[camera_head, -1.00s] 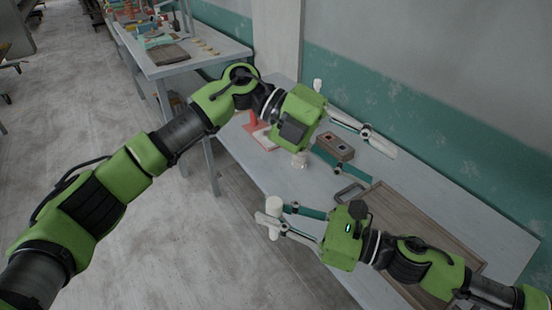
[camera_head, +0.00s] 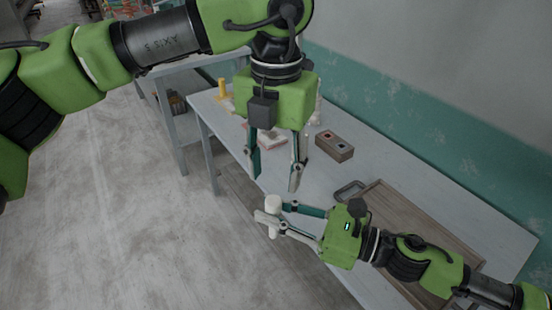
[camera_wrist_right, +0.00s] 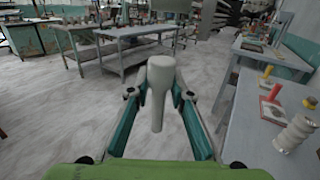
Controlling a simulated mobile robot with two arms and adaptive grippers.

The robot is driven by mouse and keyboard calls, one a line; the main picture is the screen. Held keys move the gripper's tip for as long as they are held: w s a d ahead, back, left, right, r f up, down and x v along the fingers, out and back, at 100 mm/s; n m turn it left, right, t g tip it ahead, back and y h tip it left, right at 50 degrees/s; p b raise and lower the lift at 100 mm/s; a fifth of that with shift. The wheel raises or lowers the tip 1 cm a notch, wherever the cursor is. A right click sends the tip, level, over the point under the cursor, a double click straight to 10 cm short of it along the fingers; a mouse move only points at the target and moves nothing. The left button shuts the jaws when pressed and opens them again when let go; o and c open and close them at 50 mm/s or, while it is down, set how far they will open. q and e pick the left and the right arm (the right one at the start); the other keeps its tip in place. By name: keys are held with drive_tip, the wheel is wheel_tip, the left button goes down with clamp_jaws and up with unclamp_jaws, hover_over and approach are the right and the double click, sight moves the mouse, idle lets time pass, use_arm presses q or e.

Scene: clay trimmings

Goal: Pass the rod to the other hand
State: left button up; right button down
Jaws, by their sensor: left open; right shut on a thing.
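The rod is pale grey-white with a thicker rounded head; its head (camera_head: 273,203) shows in the head view beside the table's front edge. In the right wrist view the rod (camera_wrist_right: 158,108) stands upright between the fingers, its stem hanging down over the floor. My right gripper (camera_head: 268,214) is shut on it; the fingers also show in the right wrist view. My left gripper (camera_head: 274,176) is open and empty, pointing down, above the rod's head in the picture and apart from it.
The grey table (camera_head: 315,185) holds a brown holed brick (camera_head: 334,147), a wooden tray (camera_head: 440,228) and a yellow upright piece (camera_head: 222,89). A ridged pale spool (camera_wrist_right: 296,134) stands on it at the right of the wrist view. Open floor (camera_head: 130,220) lies at the left.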

sight(275, 200)
use_arm(q)
wheel_tip(275, 200, down, 10)
drive_tip(key=shift+r, duration=0.15)
idle(0.3)
clamp_jaws()
use_arm(e)
drive_tip(key=c, duration=1.7)
unclamp_jaws()
